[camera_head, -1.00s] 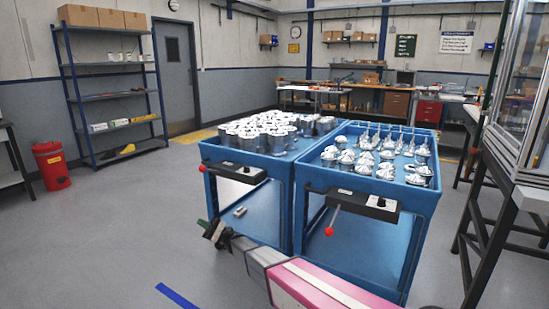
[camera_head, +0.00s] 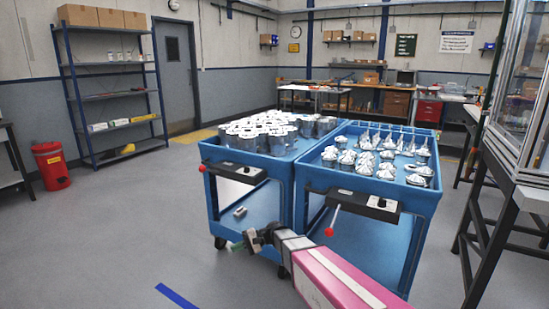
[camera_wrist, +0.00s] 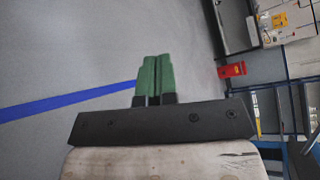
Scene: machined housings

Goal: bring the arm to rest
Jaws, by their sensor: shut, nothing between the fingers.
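My gripper (camera_head: 238,246) is at the lower middle of the head view, low in front of the left blue cart. Its green fingers also show in the wrist view (camera_wrist: 154,78), close together and shut, with nothing between them. My pink and grey arm reaches to it from the bottom right of the head view.
The left blue cart (camera_head: 213,200) carries many metal housings, the right blue cart (camera_head: 425,200) several finned parts. Each has a red-knobbed lever. A red bin (camera_head: 51,166) and a shelf rack (camera_head: 70,95) stand at left. A framed enclosure (camera_head: 520,110) is at right.

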